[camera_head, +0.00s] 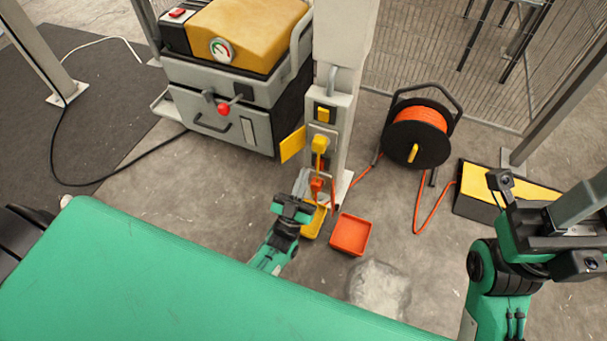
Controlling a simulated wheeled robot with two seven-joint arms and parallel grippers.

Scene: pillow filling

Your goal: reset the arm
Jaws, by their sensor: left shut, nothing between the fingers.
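My left gripper (304,184) is in the middle of the picture, low in front of the grey post (343,75). It is shut and empty, close to the yellow plug and orange cord on the post. I cannot tell whether it touches them. My right arm is at the right edge, and its gripper (578,206) shows only in part there. Its fingertips cannot be made out.
A control box (322,115) with a yellow plug (319,143) is on the post. An orange tray (350,234) lies on the floor. An orange cable reel (417,135) stands to the right. A grey cabinet machine (225,115) stands at back left. Fencing (440,45) is behind.

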